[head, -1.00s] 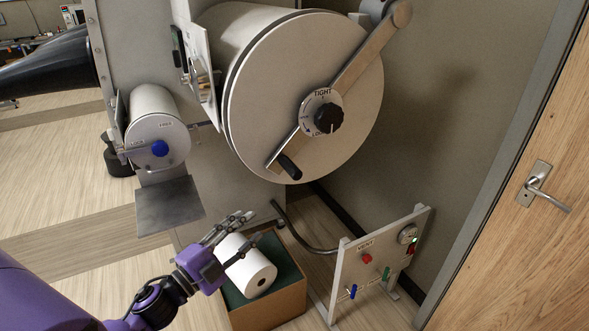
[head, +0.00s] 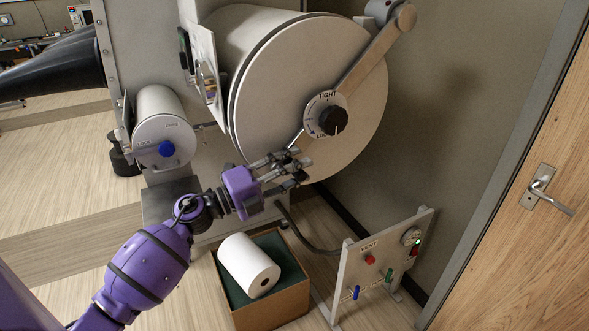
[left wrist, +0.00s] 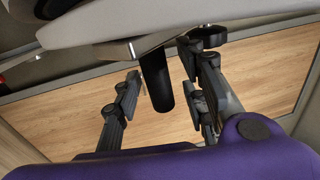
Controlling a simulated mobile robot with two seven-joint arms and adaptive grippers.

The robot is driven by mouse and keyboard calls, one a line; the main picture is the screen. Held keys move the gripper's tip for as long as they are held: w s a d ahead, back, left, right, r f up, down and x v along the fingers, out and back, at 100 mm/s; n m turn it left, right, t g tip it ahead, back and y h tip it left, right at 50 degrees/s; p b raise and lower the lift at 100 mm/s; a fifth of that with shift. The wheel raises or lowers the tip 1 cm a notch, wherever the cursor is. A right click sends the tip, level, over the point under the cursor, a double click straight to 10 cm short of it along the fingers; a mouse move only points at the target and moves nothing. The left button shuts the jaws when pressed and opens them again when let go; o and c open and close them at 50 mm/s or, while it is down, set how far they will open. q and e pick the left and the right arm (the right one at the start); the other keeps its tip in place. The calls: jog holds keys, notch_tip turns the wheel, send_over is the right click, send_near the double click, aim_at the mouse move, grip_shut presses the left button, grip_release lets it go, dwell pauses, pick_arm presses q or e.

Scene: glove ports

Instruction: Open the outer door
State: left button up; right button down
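The outer door (head: 285,100) is the large round white disc on the end of the wide cylinder. It looks shut. A metal bar (head: 368,62) crosses it, with a black knob (head: 334,121) at its middle and a dial marked TIGHT. My left gripper (head: 296,165) is at the bar's lower end, in front of the disc's lower edge. In the left wrist view the black handle (left wrist: 157,80) stands between its open fingers (left wrist: 158,95), with gaps on both sides. In the head view the fingers hide most of this handle. My right gripper is not in view.
A smaller white cylinder (head: 160,125) with a blue knob is at the left. Below, a box (head: 270,308) holds a white roll (head: 249,264). A vent panel (head: 382,262) with small levers stands at the lower right, near a wooden door (head: 535,170).

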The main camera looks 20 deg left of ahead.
pick_arm(q)
grip_shut()
dwell(0.3)
jog(key=shift+a, duration=0.1)
